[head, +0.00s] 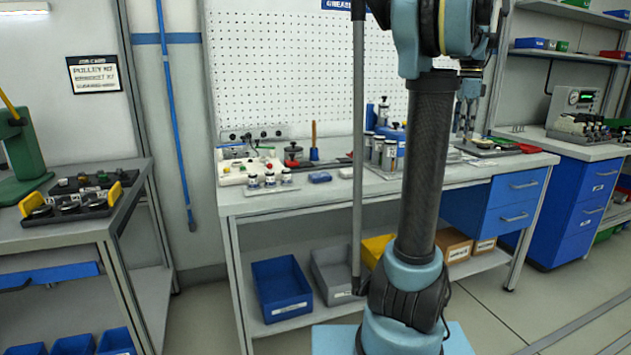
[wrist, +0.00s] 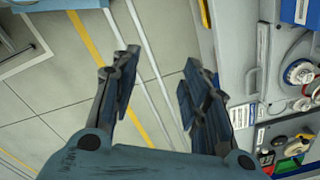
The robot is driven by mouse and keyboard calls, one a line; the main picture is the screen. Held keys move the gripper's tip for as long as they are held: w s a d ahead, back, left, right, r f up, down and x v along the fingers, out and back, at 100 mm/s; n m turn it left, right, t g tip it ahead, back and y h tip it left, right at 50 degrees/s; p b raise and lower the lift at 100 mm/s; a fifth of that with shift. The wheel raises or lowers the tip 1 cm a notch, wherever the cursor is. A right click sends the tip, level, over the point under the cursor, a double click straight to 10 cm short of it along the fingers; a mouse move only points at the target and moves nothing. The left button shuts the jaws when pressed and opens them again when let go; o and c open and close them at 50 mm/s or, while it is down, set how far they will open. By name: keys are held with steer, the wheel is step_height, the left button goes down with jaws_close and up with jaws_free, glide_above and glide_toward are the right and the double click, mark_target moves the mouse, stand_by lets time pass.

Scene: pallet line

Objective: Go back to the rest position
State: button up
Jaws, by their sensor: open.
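My gripper (head: 465,122) shows in the head view at the right of my upright arm, pointing down above the right part of the workbench (head: 330,197). In the wrist view my gripper (wrist: 155,90) has its two dark fingers spread apart with nothing between them. Part of my gripper's upper end is hidden by my arm in the head view.
A pallet (head: 75,200) with dark parts and yellow handles lies on the left table. Bottles and a blue block (head: 320,177) stand on the workbench. Bins, including a blue bin (head: 282,290), sit on its lower shelf. Open floor (head: 560,290) lies at the right.

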steer(key=s+a+f+n+t, duration=0.1)
steer(key=s+a+f+n, duration=0.45)
steer(key=a, duration=0.35)
steer(key=s+a+f+n, duration=0.4)
steer(key=s+a+f, duration=0.15)
steer(key=a, duration=0.35)
steer(key=s+a+f+n, duration=0.4)
steer(key=s+f, duration=0.3)
steer(key=f, duration=0.2)
steer(key=s+a+f+n+t, duration=0.1)
steer(key=s+a+f+n, duration=0.4)
steer(key=f, duration=0.5)
steer(key=shift+s+a+f+n, duration=0.2)
steer(key=shift+s+f+n, duration=0.1)
steer(key=shift+s+n, duration=0.75)
steer(key=shift+c, duration=1)
steer(key=shift+w, duration=0.1)
